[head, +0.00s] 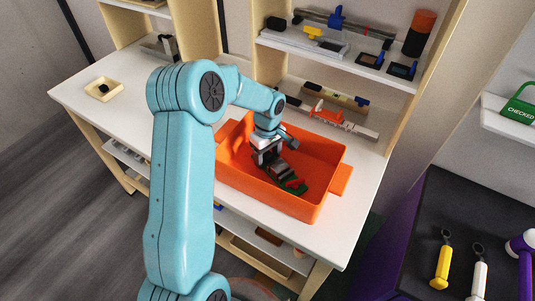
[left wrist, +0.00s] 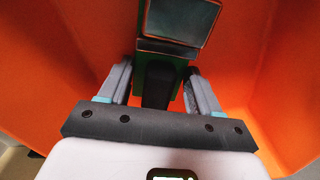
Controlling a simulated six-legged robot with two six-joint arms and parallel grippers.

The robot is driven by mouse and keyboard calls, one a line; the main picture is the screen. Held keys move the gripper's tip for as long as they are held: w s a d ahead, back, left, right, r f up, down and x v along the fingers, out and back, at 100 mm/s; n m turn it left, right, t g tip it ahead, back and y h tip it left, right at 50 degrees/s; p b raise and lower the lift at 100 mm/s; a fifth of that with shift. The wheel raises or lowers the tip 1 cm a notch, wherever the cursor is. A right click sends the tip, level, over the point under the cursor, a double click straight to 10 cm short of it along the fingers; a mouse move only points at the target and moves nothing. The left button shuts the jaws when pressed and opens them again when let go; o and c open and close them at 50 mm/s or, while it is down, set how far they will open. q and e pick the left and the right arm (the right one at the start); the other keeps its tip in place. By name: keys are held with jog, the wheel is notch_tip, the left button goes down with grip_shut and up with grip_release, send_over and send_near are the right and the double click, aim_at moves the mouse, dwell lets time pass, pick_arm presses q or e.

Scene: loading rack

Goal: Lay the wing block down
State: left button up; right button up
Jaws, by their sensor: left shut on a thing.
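My left gripper (head: 276,166) reaches down inside the orange bin (head: 322,161). In the left wrist view, my left gripper (left wrist: 160,85) has its two grey fingers on either side of a green and dark block, which I take as the wing block (left wrist: 152,78). It is shut on this block. The gripper hides part of the block. My right gripper is not in view.
The bin stands on a white table (head: 120,113). A small cream tray (head: 103,90) lies at the left. Shelves behind hold several parts and a dark cylinder with an orange top (head: 421,33). A dark bench at right holds a yellow-handled tool (head: 441,265). The bin walls surround my gripper.

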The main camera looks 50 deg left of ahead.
pick_arm(q)
jog(key=o, duration=1.3)
jog(key=shift+f, duration=0.15)
jog(key=shift+r+p, duration=0.35)
jog(key=shift+p, duration=0.05)
notch_tip(320, 180, up, 12)
jog(key=shift+f+b, duration=0.15)
jog(key=shift+b, duration=0.65)
jog(key=shift+s, duration=0.1)
